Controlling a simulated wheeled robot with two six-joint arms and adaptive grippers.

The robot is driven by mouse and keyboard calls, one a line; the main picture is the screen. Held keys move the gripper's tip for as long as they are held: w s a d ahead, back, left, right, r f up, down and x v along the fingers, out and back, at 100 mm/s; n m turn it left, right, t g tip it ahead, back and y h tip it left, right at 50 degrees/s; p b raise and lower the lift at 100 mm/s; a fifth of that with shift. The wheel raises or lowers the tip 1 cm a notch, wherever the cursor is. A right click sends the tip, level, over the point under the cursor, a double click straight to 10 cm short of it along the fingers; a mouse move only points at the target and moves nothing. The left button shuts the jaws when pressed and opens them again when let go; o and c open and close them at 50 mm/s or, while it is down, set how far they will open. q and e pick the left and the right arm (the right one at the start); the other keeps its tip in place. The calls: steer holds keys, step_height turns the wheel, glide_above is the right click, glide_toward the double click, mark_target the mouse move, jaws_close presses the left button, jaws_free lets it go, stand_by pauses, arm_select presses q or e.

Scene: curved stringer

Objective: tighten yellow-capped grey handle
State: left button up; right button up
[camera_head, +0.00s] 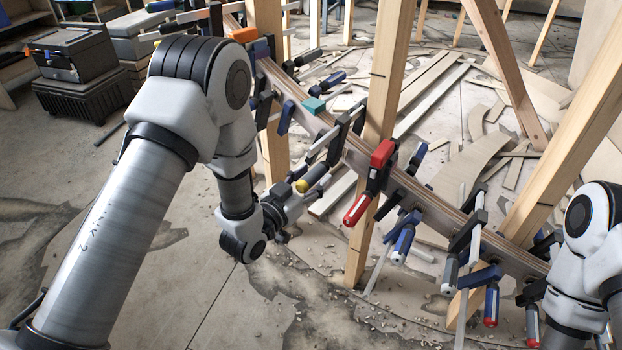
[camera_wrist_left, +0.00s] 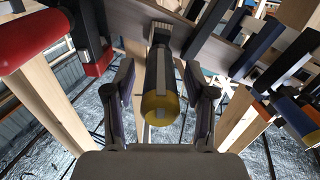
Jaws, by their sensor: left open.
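The yellow-capped grey handle (camera_head: 313,178) belongs to a clamp on the curved wooden stringer (camera_head: 432,205). In the left wrist view the handle (camera_wrist_left: 160,88) points toward the camera, its round yellow cap nearest. My left gripper (camera_head: 294,192) is open at the handle. In the left wrist view its two fingers (camera_wrist_left: 165,85) stand on either side of the handle, with a visible gap on each side. The cap lies between the fingers, near the palm. In the head view the gripper partly hides the handle's lower side. My right gripper does not show, only part of that arm.
A red clamp (camera_head: 372,180) hangs close to the right of the handle, in front of a wooden post (camera_head: 386,70). Several blue and black clamps line the stringer. Toolboxes (camera_head: 75,75) stand at the back left. The floor (camera_head: 200,290) in front is clear apart from scraps.

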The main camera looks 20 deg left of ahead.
arm_select(q)
jaws_close()
